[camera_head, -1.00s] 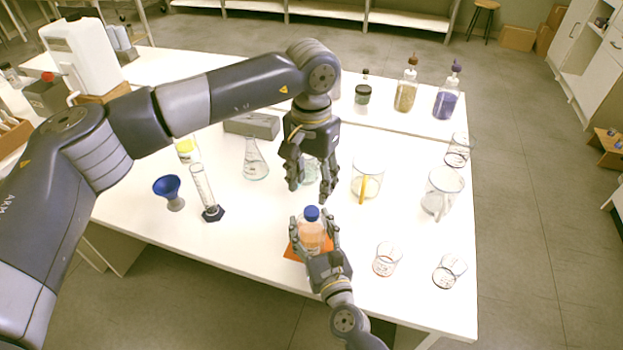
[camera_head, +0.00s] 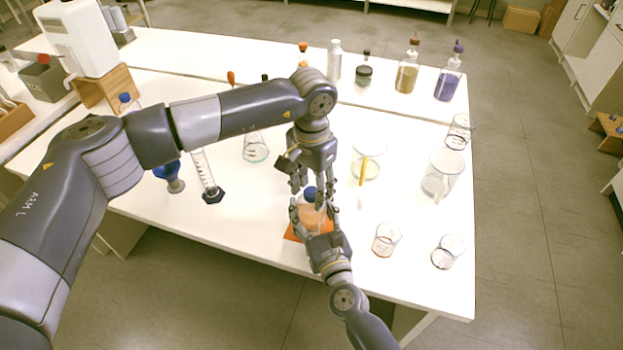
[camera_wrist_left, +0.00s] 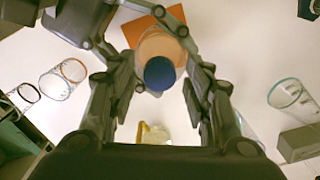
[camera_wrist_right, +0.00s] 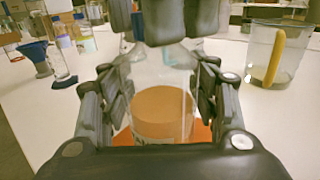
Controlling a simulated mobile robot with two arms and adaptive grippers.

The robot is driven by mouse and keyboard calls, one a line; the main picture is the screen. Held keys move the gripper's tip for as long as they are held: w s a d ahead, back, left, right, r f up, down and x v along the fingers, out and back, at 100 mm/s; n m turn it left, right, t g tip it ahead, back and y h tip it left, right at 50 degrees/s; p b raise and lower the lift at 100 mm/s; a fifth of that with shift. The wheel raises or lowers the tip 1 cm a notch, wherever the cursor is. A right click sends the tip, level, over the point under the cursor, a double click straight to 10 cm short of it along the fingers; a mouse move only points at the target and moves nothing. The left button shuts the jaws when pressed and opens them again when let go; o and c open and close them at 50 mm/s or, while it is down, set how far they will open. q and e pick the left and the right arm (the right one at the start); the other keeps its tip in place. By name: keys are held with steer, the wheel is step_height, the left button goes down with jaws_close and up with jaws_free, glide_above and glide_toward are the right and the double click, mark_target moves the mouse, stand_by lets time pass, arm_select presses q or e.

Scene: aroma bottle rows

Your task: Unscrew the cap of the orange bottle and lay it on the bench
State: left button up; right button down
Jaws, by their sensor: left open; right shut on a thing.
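The orange bottle (camera_head: 312,214), a clear bottle with orange contents, stands upright on an orange mat (camera_head: 292,238) near the bench's front edge. Its blue cap (camera_head: 310,194) is on its top and shows in the left wrist view (camera_wrist_left: 160,73). My right gripper (camera_head: 313,222) is shut around the bottle's body from the front; the right wrist view shows the orange contents (camera_wrist_right: 162,112) between its fingers. My left gripper (camera_head: 311,190) points down above the bottle, open, with its fingers on either side of the cap and apart from it. The bench (camera_head: 240,225) is white.
Two small beakers (camera_head: 386,239) (camera_head: 447,251) stand right of the bottle. Larger beakers (camera_head: 367,162) (camera_head: 441,175), one with a yellow rod, stand behind. A cylinder (camera_head: 207,178) and a flask (camera_head: 256,147) are left. Bare bench lies front left.

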arm_select(q)
jaws_close()
steer(key=shift+n, duration=0.3)
